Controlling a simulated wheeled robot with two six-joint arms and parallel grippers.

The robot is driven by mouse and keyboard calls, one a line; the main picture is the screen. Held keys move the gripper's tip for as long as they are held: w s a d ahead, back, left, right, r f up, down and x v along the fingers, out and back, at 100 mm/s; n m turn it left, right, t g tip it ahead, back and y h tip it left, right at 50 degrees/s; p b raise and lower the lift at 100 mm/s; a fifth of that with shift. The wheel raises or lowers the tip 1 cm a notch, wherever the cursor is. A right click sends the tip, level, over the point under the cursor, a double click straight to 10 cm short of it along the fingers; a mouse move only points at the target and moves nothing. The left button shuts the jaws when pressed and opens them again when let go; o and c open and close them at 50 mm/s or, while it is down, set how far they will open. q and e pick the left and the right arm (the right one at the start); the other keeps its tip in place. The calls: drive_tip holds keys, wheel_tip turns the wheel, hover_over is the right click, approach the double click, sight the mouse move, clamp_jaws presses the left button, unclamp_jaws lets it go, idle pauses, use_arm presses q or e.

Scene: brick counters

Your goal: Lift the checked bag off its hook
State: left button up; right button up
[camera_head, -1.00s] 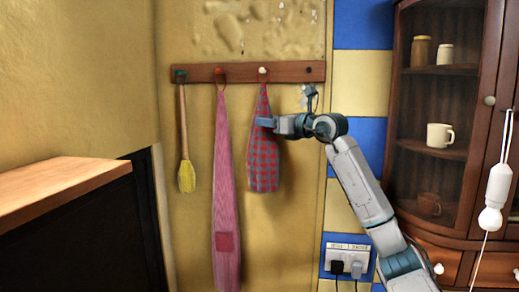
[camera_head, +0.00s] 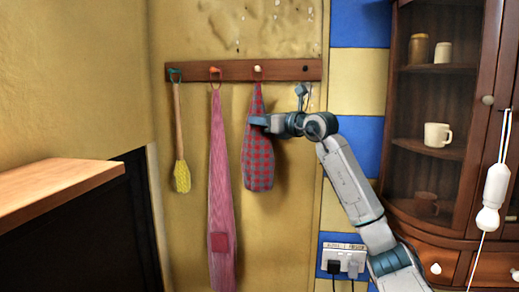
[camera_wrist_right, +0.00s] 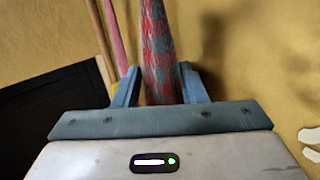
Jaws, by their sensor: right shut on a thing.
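The red and grey-blue checked bag (camera_head: 258,168) hangs below the white-knobbed hook (camera_head: 257,70) on the wooden rail. Its narrow top reaches up to the hook, but the exact contact there is too small to tell. My right gripper (camera_head: 258,121) comes from the right and is shut on the upper part of the bag. In the right wrist view the bag (camera_wrist_right: 158,45) runs between the two blue fingers (camera_wrist_right: 160,88). My left gripper is not in view.
A pink striped cloth (camera_head: 221,190) hangs close left of the bag, and a yellow brush (camera_head: 181,176) further left. A glass-fronted cabinet (camera_head: 447,110) and a socket with plugs (camera_head: 343,262) are at the right. A wooden counter (camera_head: 50,185) is at the left.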

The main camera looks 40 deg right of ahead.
drive_tip(key=shift+r, duration=0.15)
drive_tip(key=shift+d+r+b, duration=0.1)
drive_tip(key=shift+r+b, duration=0.25)
drive_tip(key=shift+s+a+r+b, duration=0.15)
drive_tip(key=shift+a+b, duration=0.05)
drive_tip(key=shift+b, duration=0.1)
drive_tip(key=s+a+b, duration=0.2)
drive_tip(key=s+a, duration=0.1)
drive_tip(key=a, duration=0.1)
drive_tip(key=s+a+b, duration=0.2)
drive_tip(key=s+a, duration=0.2)
drive_tip(key=a, duration=0.1)
drive_tip(key=s+a+b, duration=0.2)
drive_tip(key=s+a, duration=0.2)
drive_tip(key=shift+a+r, duration=0.1)
drive_tip(key=shift+a, duration=0.3)
